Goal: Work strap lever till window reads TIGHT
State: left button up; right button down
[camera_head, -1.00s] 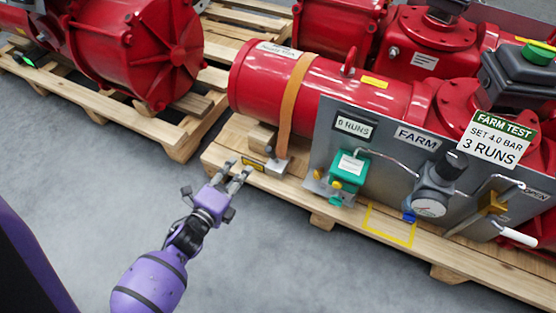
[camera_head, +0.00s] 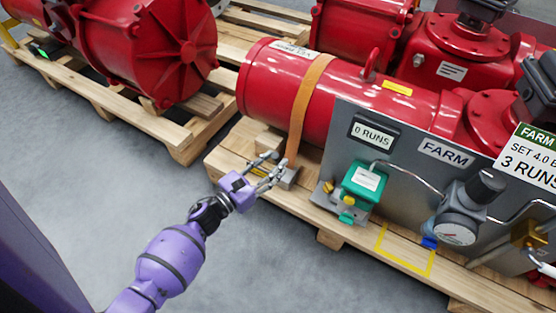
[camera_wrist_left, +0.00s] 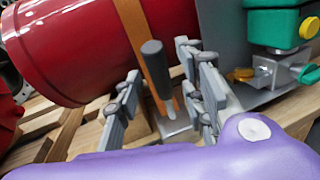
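The orange strap (camera_head: 307,102) runs around the red cylinder (camera_head: 263,85) and down to a grey metal buckle (camera_head: 289,177) on the pallet. The strap also shows in the left wrist view (camera_wrist_left: 138,38). There the strap lever (camera_wrist_left: 156,68), with a dark grey grip, stands up from the buckle. My left gripper (camera_head: 272,170) is at the buckle and hides part of it. In the left wrist view its fingers (camera_wrist_left: 162,92) are spread, one on each side of the lever; I cannot tell whether they touch it. No window reading is legible. My right gripper is not in view.
Right of the buckle stands a grey panel (camera_head: 400,128) with a green box (camera_head: 362,186), a 0 RUNS display (camera_head: 374,134) and a gauge (camera_head: 456,228). The wooden pallet (camera_head: 232,172) edge lies under the buckle. Open grey floor is in front.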

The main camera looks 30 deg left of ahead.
pick_arm(q)
jog(key=shift+x, duration=1.3)
grip_shut()
